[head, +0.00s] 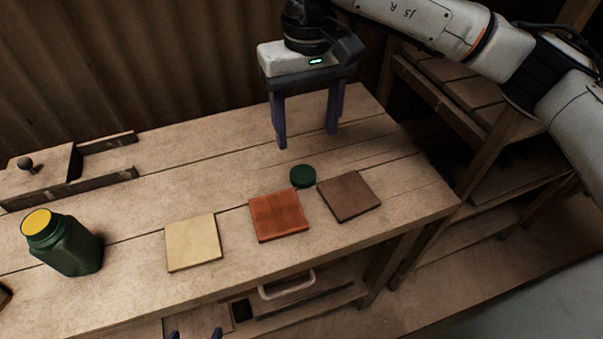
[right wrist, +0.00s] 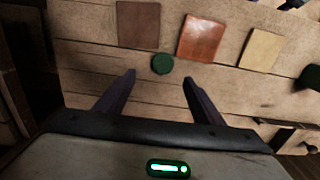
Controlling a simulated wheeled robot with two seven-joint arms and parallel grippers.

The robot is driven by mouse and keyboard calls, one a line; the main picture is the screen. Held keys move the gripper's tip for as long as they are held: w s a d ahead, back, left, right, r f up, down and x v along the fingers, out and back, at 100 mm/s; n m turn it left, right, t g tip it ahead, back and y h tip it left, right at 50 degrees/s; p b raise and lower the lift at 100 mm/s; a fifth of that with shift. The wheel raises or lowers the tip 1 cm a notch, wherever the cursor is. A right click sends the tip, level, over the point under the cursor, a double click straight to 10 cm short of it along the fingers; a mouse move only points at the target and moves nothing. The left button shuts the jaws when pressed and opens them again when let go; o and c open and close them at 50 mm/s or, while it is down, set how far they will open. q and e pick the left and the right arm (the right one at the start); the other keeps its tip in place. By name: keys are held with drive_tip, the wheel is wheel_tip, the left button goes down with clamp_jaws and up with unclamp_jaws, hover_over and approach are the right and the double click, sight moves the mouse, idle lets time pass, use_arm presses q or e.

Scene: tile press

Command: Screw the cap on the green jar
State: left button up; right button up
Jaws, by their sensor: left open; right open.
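The green jar (head: 68,248) stands upright at the left of the wooden bench, with a yellow round top; part of it shows at the right edge of the right wrist view (right wrist: 312,77). The dark green cap (head: 303,176) lies flat on the bench behind the orange and brown tiles; it also shows in the right wrist view (right wrist: 163,64). My right gripper (head: 307,139) is open and empty, pointing down above the bench behind the cap. My left gripper (head: 196,335) shows only its fingertips at the bottom edge, in front of the bench, open and apart from the jar.
A cream tile (head: 193,242), an orange tile (head: 278,215) and a brown tile (head: 349,196) lie in a row near the front edge. A wooden press fixture with a knob (head: 38,175) sits at the back left. Shelving (head: 480,130) stands at the right.

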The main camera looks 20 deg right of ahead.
hover_over(303, 174)
drive_tip(key=shift+d+f, duration=0.15)
drive_tip(key=shift+f, duration=1.15)
drive_tip(key=shift+d+f, duration=0.15)
drive_tip(key=shift+f, duration=1.1)
drive_tip(key=shift+a+f+p, duration=0.15)
drive_tip(key=shift+f+p, duration=0.1)
drive_tip(key=shift+f, duration=1.1)
drive_tip(key=shift+a+f+p, duration=0.15)
drive_tip(key=shift+f+p, duration=0.1)
drive_tip(key=shift+f, duration=1.05)
drive_tip(key=shift+c, duration=0.2)
drive_tip(key=c, duration=1.1)
